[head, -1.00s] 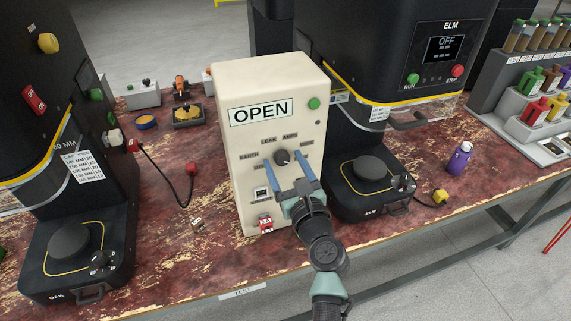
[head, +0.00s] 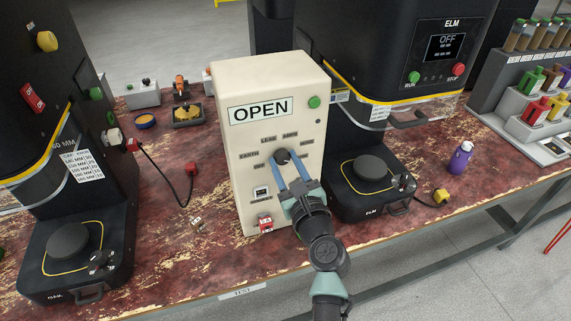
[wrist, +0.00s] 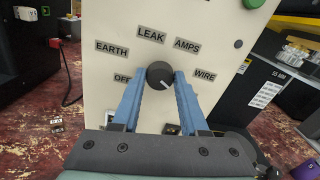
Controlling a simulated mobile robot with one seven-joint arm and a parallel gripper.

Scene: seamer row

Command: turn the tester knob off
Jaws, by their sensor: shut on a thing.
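The tester is a cream box (head: 270,90) on the bench, with an OPEN sign on its front. Its dark round knob (head: 282,155) sits amid the labels OFF, EARTH, LEAK, AMPS and WIRE. In the wrist view the knob (wrist: 159,74) shows a pale mark slanting to the lower right, on the side away from the OFF label (wrist: 122,79). My gripper (head: 281,161) is shut on the knob, with one blue finger on its left and one on its right. The fingers (wrist: 160,80) also show in the wrist view.
A red-and-white switch (head: 265,222) is low on the tester front, below a small display (head: 261,193). A black ELM machine (head: 370,185) stands close on the right, another black machine (head: 75,250) on the left. A purple bottle (head: 460,158) stands further right.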

